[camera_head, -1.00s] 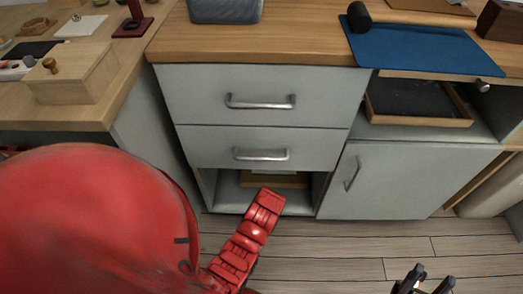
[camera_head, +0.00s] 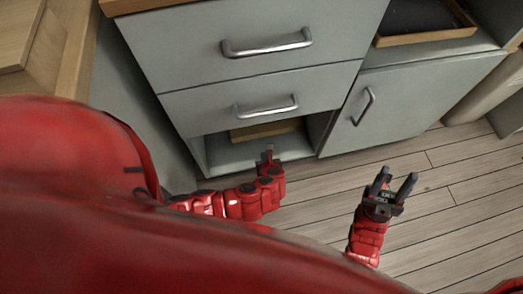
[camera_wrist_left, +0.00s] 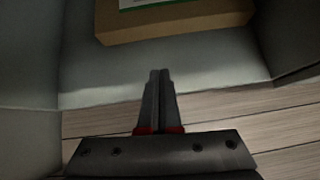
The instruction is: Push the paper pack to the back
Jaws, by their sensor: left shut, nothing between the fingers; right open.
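The paper pack (camera_wrist_left: 180,20) is a brown block with a white and green label on top. It lies on the grey floor of the open bottom compartment (camera_wrist_left: 215,62), and its top is cut off in the left wrist view. In the head view only a brown strip of it (camera_head: 266,131) shows under the lower drawer. My left gripper (camera_head: 269,150) is shut and empty at the front of the compartment; in the left wrist view its fingertips (camera_wrist_left: 159,74) point at the pack, with a gap between. My right gripper (camera_head: 397,183) is open and empty above the wood floor.
Two closed drawers with metal handles (camera_head: 267,42) sit above the compartment. A closed cabinet door (camera_head: 400,105) is to its right, with a dark-lined wooden tray (camera_head: 425,38) on the shelf above. The compartment's side walls stand close on both sides.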

